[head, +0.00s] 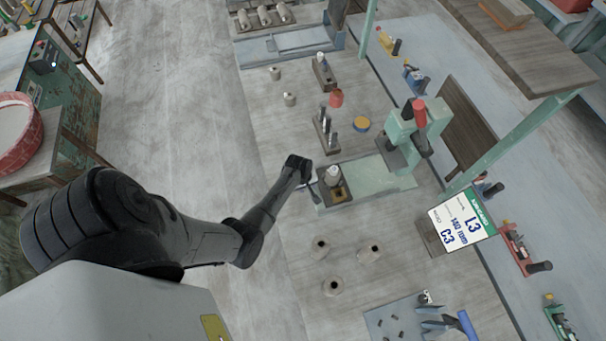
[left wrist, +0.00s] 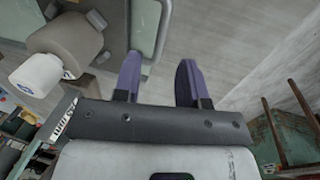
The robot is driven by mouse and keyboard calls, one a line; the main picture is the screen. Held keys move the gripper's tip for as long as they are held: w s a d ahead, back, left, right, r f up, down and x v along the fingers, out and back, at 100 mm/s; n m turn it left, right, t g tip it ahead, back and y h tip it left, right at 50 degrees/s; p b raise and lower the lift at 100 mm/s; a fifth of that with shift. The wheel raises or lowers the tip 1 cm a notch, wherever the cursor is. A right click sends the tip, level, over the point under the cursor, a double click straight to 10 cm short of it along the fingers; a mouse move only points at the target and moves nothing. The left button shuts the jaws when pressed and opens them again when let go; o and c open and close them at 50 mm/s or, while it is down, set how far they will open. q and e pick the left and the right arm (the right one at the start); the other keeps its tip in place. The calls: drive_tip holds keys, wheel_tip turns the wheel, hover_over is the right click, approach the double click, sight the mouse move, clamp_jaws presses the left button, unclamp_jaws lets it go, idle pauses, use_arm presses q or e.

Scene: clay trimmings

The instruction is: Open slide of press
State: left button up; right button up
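The press (head: 400,135) is pale green with red parts and stands at the right of the bench. Its flat green bed (head: 392,178) reaches left to the slide (head: 338,195), which carries a dark block and a pale round piece (head: 333,172). My left gripper (head: 307,178) is at the slide's left end. In the left wrist view my left gripper (left wrist: 157,82) has its two purple fingers apart. A grey bar-like handle (left wrist: 166,25) at the edge of the green plate (left wrist: 143,30) lies just beyond the gap; contact is not visible. My right gripper is not in view.
Several grey clay pieces (head: 334,286) stand in front of the slide. A label sign (head: 462,222) stands at right. A blue tool mat (head: 390,318) lies at the front.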

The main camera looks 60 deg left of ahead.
use_arm(q)
wheel_tip(320, 180, up, 9)
drive_tip(key=s, duration=0.1)
drive_tip(key=shift+s+a+f, duration=0.15)
drive_tip(key=shift+s, duration=0.15)
idle(0.6)
